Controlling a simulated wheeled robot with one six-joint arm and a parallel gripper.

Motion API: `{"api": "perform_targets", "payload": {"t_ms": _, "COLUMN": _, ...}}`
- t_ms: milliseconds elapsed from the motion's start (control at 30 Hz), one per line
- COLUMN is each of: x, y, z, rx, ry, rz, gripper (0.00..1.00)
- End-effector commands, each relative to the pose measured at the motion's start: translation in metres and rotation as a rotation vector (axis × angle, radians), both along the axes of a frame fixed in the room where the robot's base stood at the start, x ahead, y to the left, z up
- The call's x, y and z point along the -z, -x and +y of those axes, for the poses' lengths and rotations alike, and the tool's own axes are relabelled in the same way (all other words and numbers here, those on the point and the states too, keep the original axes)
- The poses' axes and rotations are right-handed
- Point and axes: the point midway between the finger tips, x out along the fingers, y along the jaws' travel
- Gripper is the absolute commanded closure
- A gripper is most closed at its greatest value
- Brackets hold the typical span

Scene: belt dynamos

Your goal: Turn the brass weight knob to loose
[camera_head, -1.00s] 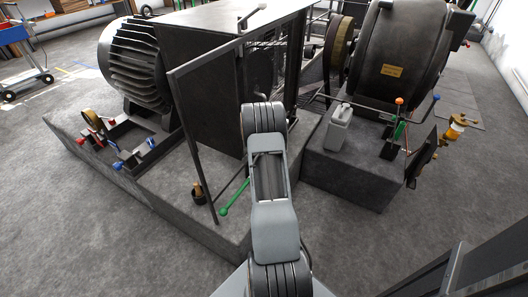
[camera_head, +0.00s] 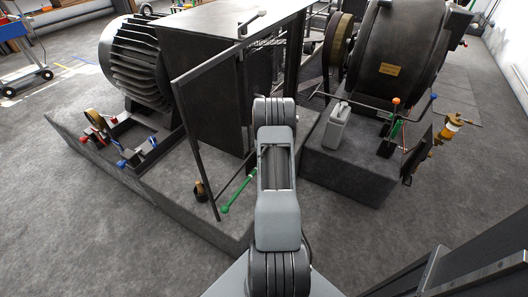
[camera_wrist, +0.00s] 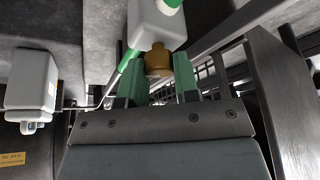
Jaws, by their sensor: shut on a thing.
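In the wrist view, a brass knob (camera_wrist: 158,60) sits on a light grey weight block (camera_wrist: 157,24). A green rod (camera_wrist: 131,47) shows beside the block. My gripper (camera_wrist: 161,75) is shut on the brass knob, one finger on each side; the contact itself is partly hidden. In the head view, the green rod (camera_head: 238,194) with its round end stands low by the dark cabinet frame. My arm hides the weight, knob and gripper there.
A dark cabinet (camera_head: 200,80) with an open door frame (camera_head: 197,150) stands close left of my arm. A grey canister (camera_head: 336,126) sits on the right plinth; it also shows in the wrist view (camera_wrist: 31,80). A dynamo (camera_head: 395,60) stands behind it. The floor front left is clear.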

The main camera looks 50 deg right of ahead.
Motion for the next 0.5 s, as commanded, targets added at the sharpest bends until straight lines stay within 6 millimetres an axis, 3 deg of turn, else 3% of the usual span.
{"api": "perform_targets", "payload": {"t_ms": 200, "x": 0.0132, "y": 0.0007, "z": -0.003, "rx": -0.18, "ry": 0.004, "rz": -0.012, "gripper": 0.95}}
{"api": "perform_targets", "payload": {"t_ms": 500, "x": 0.0095, "y": 0.0015, "z": -0.0034, "rx": -0.465, "ry": 0.0, "rz": -0.018, "gripper": 0.95}}
